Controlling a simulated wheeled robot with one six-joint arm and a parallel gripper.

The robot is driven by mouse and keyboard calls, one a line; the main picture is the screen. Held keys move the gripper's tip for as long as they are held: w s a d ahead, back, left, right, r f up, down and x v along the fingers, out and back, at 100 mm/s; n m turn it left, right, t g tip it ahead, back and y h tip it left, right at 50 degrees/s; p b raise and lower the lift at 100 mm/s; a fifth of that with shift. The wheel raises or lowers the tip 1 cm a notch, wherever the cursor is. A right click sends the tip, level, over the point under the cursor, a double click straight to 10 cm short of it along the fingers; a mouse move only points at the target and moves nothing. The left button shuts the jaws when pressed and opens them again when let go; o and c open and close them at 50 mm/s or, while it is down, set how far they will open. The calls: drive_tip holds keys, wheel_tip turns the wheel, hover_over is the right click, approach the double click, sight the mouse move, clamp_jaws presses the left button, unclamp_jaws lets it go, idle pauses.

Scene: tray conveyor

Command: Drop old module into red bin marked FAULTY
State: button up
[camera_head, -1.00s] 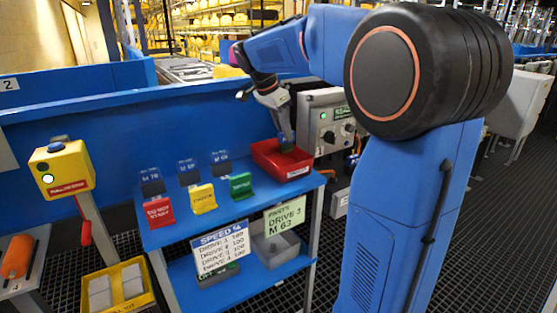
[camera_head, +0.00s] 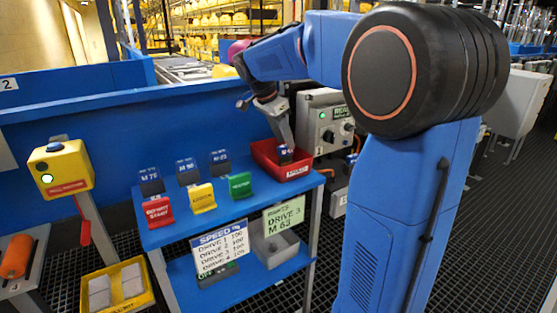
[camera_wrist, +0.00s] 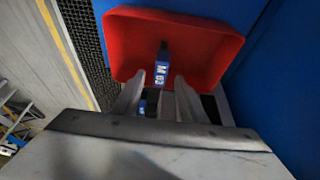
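The red bin (camera_head: 264,151) stands at the right end of the blue shelf, with a pale label on its front too small to read. It also shows in the wrist view (camera_wrist: 215,60). The old module (camera_wrist: 162,72), dark with a blue label reading M 63, is over or in the bin; I cannot tell whether it touches the floor. My gripper (camera_wrist: 160,80) points down into the bin. Its fingers stand on both sides of the module with visible gaps. In the head view the module (camera_head: 285,153) shows just below my gripper (camera_head: 284,145).
Several labelled modules stand on the shelf behind red, yellow and green (camera_head: 241,185) holders. A grey box (camera_head: 275,250) sits on the lower shelf. A grey control box (camera_head: 322,120) stands close right of the bin. A blue wall (camera_head: 80,150) runs behind.

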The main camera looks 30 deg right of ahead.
drive_tip(key=v, duration=1.7)
drive_tip(key=shift+r, duration=0.15)
drive_tip(key=shift+a, duration=0.1)
drive_tip(key=s+a+f+n+t+y, duration=0.2)
drive_tip(key=s+a+f+n, duration=0.2)
drive_tip(key=s+f+n, duration=0.4)
drive_tip(key=s+a+f+n+t+y, duration=0.2)
drive_tip(key=s+f+n, duration=0.7)
drive_tip(key=s+f, duration=1.2)
drive_tip(key=shift+s+a+n+t, duration=0.3)
drive_tip(key=shift+s+a, duration=0.15)
drive_tip(key=shift+a, duration=0.75)
idle(1.9)
